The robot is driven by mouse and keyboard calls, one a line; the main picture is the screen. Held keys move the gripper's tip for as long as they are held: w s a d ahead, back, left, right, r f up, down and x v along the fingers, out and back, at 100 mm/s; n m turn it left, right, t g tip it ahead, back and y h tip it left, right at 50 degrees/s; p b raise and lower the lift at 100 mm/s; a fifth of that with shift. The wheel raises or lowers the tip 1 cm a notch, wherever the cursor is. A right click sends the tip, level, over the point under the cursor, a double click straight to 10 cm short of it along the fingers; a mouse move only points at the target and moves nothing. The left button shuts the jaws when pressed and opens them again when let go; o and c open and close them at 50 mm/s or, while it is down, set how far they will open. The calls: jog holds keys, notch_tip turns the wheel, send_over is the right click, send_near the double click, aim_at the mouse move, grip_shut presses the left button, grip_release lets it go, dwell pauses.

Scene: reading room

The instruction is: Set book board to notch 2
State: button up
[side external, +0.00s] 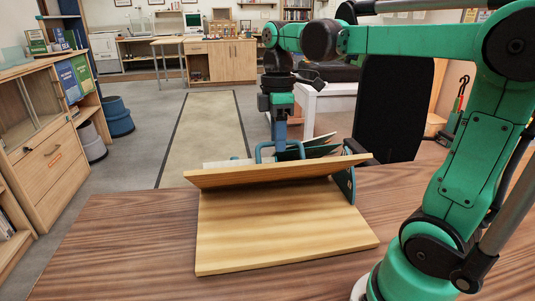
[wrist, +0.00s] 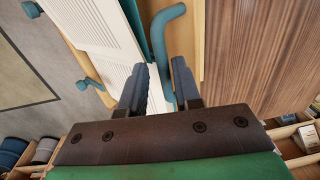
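The book board has a flat wooden base (side external: 285,232) on the table and a tilted wooden panel (side external: 270,176) above it, leaning at a low angle. A teal side bracket (side external: 345,184) stands at its right end. A teal bent bar (side external: 264,151) rises behind the panel; it also shows in the wrist view (wrist: 159,40). My gripper (side external: 281,130) points down behind the panel. In the wrist view my gripper (wrist: 158,88) is open, with the lower part of the teal bar between its fingers. Whether they touch it, I cannot tell. The notches and the occupied one are hidden.
White ribbed panels (wrist: 97,25) lie beside the bar in the wrist view. The wooden table (side external: 120,235) is clear left of the board. My arm takes up the right side. A low cabinet (side external: 45,155) stands at the left, and a black chair back (side external: 390,105) stands behind the table.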

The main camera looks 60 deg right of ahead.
jog(key=shift+o, duration=0.6)
jog(key=shift+a, duration=0.1)
jog(key=shift+r, duration=0.1)
jog(key=r, duration=0.5)
jog(key=shift+w+d+r, duration=0.15)
jog(key=shift+d+r, duration=0.05)
jog(key=shift+r, duration=0.05)
jog(key=f, duration=0.4)
jog(key=a+f, duration=0.1)
jog(key=f, duration=0.1)
jog(key=shift+s, duration=0.4)
jog(key=shift+s+a+f, duration=0.2)
jog(key=shift+s+f, duration=0.05)
jog(key=shift+f, duration=0.05)
jog(key=shift+r, duration=0.1)
